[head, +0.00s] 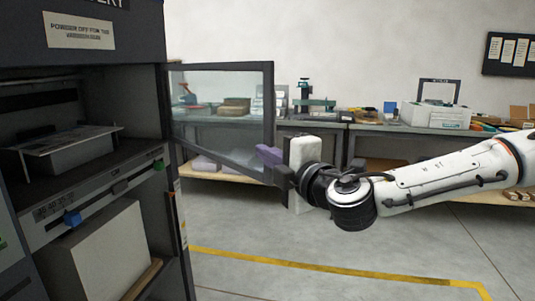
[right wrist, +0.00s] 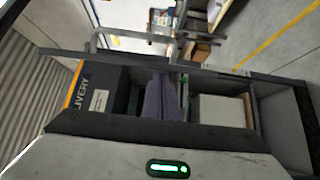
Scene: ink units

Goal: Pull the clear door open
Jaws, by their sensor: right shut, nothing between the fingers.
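The clear door (head: 220,67) is a glass pane in a dark frame. It stands swung open from the right side of the dark cabinet (head: 150,100), so the upper compartment is uncovered. My right gripper (head: 268,155), with purple fingers, is at the door's lower outer corner in the head view. Its fingers are shut with nothing between them. Whether they touch the frame I cannot tell. The shut purple fingers (right wrist: 162,97) also show in the right wrist view, in front of the cabinet. My left gripper is not in view.
Inside the cabinet, a grey box-like unit (head: 75,150) sits on the upper shelf and a pale box (head: 110,250) stands below. A workbench (head: 400,130) with tools and boxes runs along the back wall. The floor with a yellow line (head: 330,268) is clear.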

